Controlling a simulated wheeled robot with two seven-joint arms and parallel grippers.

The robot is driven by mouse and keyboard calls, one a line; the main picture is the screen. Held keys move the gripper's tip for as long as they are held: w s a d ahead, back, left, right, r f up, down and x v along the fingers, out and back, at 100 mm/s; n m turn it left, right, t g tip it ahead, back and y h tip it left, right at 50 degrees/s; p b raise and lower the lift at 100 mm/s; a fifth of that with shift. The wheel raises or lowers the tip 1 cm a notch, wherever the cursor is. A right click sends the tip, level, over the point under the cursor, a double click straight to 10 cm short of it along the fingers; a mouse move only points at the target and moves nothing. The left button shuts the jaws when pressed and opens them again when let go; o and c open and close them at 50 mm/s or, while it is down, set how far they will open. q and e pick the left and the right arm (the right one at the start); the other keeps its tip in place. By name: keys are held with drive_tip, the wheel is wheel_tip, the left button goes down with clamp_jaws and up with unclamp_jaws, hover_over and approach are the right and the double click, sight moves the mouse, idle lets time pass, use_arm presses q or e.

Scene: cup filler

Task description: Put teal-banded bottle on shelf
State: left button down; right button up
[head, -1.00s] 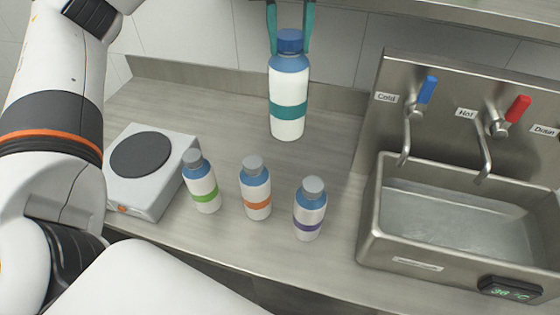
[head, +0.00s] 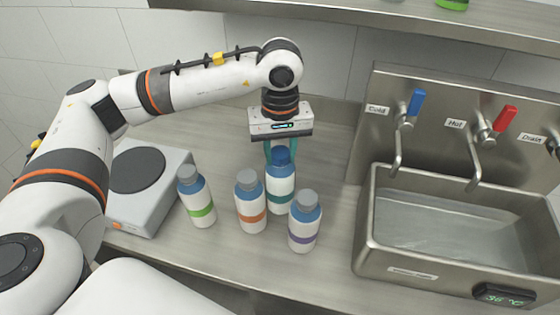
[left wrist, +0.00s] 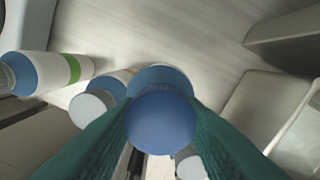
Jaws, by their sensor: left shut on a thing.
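The teal-banded bottle (head: 281,183), white with a blue shoulder and blue cap, is upright behind and between the orange-banded and purple-banded bottles. My left gripper (head: 280,154) points down from above and is shut on its blue cap. In the left wrist view the cap (left wrist: 160,120) sits between the teal fingers. I cannot tell whether the bottle's base touches the counter. The metal shelf (head: 340,18) runs along the top of the head view, above the gripper. My right gripper is not in view.
Green-banded (head: 199,198), orange-banded (head: 250,202) and purple-banded (head: 304,222) bottles stand close by on the counter. A grey device with a dark disc (head: 137,168) is at left. A water-filled sink (head: 450,222) with taps is at right. A green item (head: 453,4) is on the shelf.

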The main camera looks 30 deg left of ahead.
sight(280, 167)
use_arm(q)
drive_tip(key=shift+f+p, duration=0.5)
drive_tip(key=shift+f, duration=1.6)
drive_tip(key=c, duration=1.4)
unclamp_jaws()
drive_tip(key=shift+f, duration=0.2)
drive_tip(key=o, duration=0.5)
drive_tip(key=shift+r, duration=0.1)
drive_tip(key=shift+c, duration=0.2)
